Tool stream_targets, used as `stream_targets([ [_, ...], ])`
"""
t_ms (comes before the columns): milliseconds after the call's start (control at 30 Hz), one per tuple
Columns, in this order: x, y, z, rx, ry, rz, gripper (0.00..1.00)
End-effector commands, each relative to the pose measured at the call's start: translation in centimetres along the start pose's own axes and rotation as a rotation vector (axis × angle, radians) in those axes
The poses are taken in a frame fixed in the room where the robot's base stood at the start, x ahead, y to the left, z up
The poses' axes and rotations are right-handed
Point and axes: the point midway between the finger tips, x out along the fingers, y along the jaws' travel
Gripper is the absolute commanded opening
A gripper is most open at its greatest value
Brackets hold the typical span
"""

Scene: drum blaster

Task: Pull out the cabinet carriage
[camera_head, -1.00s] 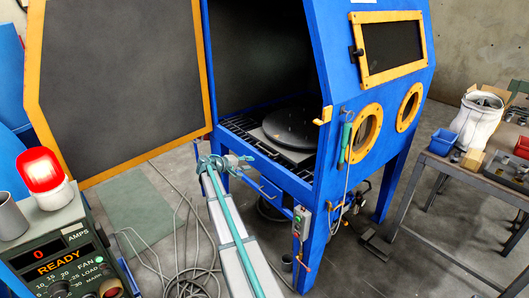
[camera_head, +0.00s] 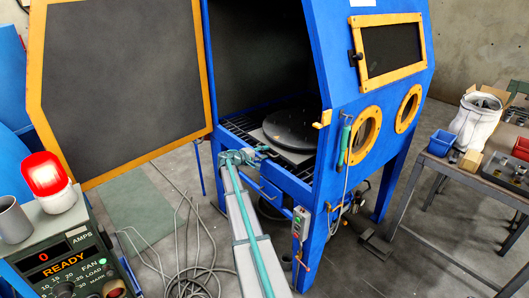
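The blue blasting cabinet (camera_head: 335,75) stands with its side door (camera_head: 115,85) swung wide open to the left. Inside, the carriage, a grey plate (camera_head: 268,146) with a round black turntable (camera_head: 292,128), rests over a dark grate (camera_head: 238,124). My gripper (camera_head: 265,153) is at the cabinet's open side, in front of the carriage's near left edge. It is small in view, and I cannot tell whether its fingers are open or touch anything.
Cables (camera_head: 185,245) lie on the floor left of my arm.

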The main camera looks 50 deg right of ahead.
Motion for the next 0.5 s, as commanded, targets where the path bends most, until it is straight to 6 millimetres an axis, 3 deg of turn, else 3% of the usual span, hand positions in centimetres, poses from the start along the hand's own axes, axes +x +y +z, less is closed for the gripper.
stream_targets([
  [400,0.80,-0.03,0.05,0.000,-0.001,0.000,0.37],
  [500,0.79,-0.03,0.04,0.000,-0.001,0.000,0.20],
])
